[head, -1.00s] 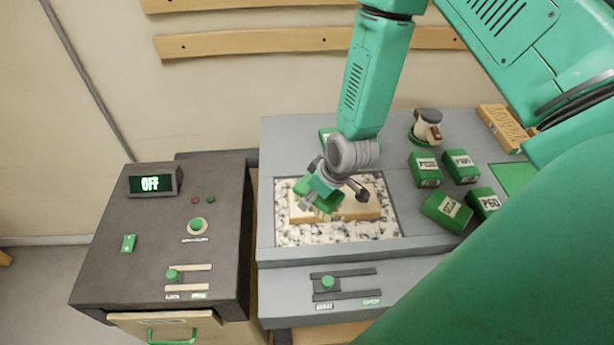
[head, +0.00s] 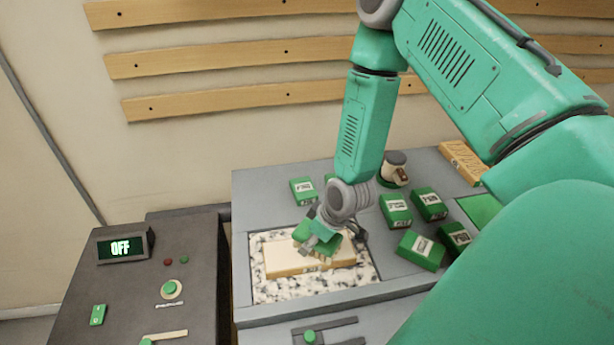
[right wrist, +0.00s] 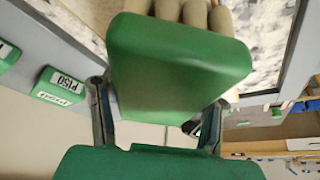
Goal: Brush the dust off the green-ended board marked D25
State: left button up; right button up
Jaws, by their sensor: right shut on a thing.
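A pale wooden board (head: 284,266) lies on a white, dark-speckled bed (head: 285,291) in the grey bench. A small label shows on its front edge, too small to read; its green end cannot be made out. My right gripper (head: 323,241) is shut on a green-backed brush (head: 301,231) over the middle and right part of the board. In the right wrist view the brush's green back (right wrist: 180,65) sits between the fingers, its thick tan bristles (right wrist: 190,14) pointing toward the speckled bed. I cannot tell whether the bristles touch the board. My left gripper is not in view.
Green labelled blocks (head: 419,250) stand right of the bed, with another (head: 303,191) behind it. A round pot-like item (head: 393,168) and a wooden box (head: 463,162) stand at the back. A dark console (head: 135,280) reading OFF is on the left.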

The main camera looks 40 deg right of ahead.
aim_at(294, 239)
jog(key=shift+s+d, duration=0.3)
jog(key=shift+d, duration=0.35)
jog(key=shift+s+d, duration=0.3)
jog(key=shift+d, duration=0.3)
jog(key=shift+s+d+p, duration=0.3)
jog(key=shift+d+p, duration=0.05)
jog(key=shift+d, duration=0.35)
jog(key=shift+s+d+p, duration=0.25)
jog(key=shift+d+p, duration=0.1)
jog(key=shift+d, duration=0.7)
jog(key=shift+w+a, duration=0.15)
jog(key=shift+a, duration=0.2)
jog(key=shift+w+a, duration=0.35)
jog(key=shift+a, duration=0.2)
jog(key=shift+w+a, duration=0.3)
jog(key=shift+a, duration=0.2)
jog(key=shift+w+a, duration=0.2)
jog(key=shift+a, duration=0.25)
jog(key=shift+w+a+f+b, duration=0.1)
jog(key=shift+w+a+b, duration=0.1)
jog(key=shift+w+a, duration=0.25)
jog(key=shift+w+a+b, duration=0.15)
jog(key=shift+w+a, duration=0.1)
jog(key=shift+a, duration=0.35)
jog(key=shift+w+a, duration=0.55)
jog(key=shift+a, duration=0.35)
jog(key=shift+w+a, duration=0.5)
jog(key=shift+a, duration=0.35)
